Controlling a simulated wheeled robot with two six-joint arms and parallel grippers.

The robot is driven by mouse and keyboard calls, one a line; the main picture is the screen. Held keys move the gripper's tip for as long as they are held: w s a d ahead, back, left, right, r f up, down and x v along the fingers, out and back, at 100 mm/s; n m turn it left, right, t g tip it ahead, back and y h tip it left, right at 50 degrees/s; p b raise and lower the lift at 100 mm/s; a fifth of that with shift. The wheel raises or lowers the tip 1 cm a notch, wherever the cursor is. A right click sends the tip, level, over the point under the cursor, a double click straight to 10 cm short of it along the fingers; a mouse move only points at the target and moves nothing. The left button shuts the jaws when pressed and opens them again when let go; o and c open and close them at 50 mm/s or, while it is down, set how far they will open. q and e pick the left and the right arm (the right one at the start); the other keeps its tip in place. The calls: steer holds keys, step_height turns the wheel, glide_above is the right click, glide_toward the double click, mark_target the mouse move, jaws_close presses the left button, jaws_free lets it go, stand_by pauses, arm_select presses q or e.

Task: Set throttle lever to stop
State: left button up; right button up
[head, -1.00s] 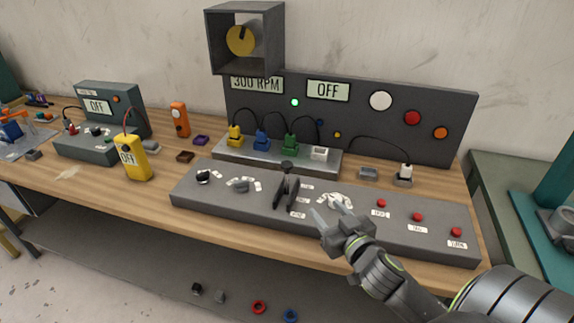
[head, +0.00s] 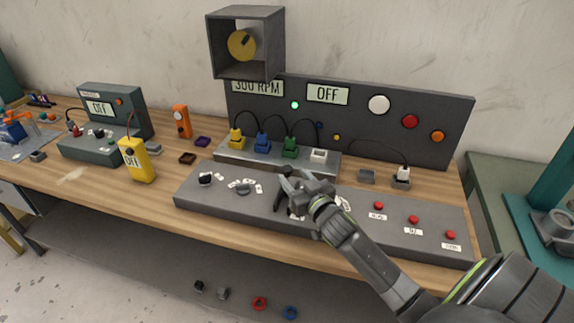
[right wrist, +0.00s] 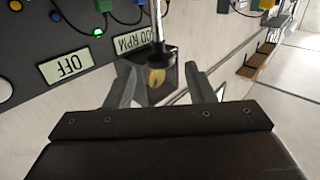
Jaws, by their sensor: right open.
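The throttle lever (head: 279,197) is a dark lever on the long grey control panel (head: 225,207), and my right gripper partly hides it in the head view. In the right wrist view its thin shaft and black knob (right wrist: 158,55) show at the gap between the fingers. My right gripper (head: 285,180) is at the lever's upper part, open; in the right wrist view its two fingers (right wrist: 160,85) stand apart on either side of the knob. I cannot tell whether a finger touches it. The labels around the lever are mostly hidden. My left gripper is not in view.
Red buttons (head: 413,219) line the panel's right part. Behind it, a tray (head: 225,157) carries coloured plugs with cables. The back board (head: 355,125) shows 300 RPM and OFF. A yellow meter (head: 138,160) stands at left.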

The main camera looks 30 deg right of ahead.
mark_target(290, 172)
steer(key=shift+w+d+p, duration=0.2)
steer(key=shift+w+p, duration=0.3)
steer(key=shift+w, duration=1.95)
jaws_close()
